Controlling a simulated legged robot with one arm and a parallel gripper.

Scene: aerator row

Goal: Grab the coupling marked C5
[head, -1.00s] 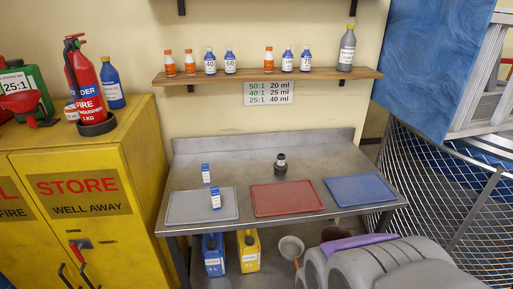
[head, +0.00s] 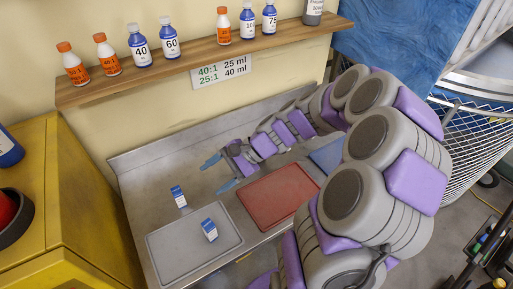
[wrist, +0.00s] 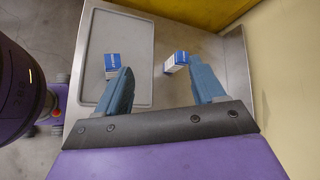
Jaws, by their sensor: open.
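Two small blue-and-white boxes are on the steel bench (head: 135,185). One box (head: 179,196) stands on bare metal behind the grey tray, and it also shows in the wrist view (wrist: 177,61). The other box (head: 209,230) stands on the grey tray (head: 170,262) and appears left of my fingers in the wrist view (wrist: 112,62). I cannot read C5 on either. My gripper (head: 219,174) is open and empty above the bench. In the wrist view, the bare-metal box lies beyond and between my fingertips (wrist: 164,72), apart from them.
A red tray (head: 275,198) and a blue tray (head: 328,157) lie to the right, partly behind my arm. A wooden shelf (head: 200,62) with several bottles runs above the bench. The yellow cabinet (head: 60,200) stands at left.

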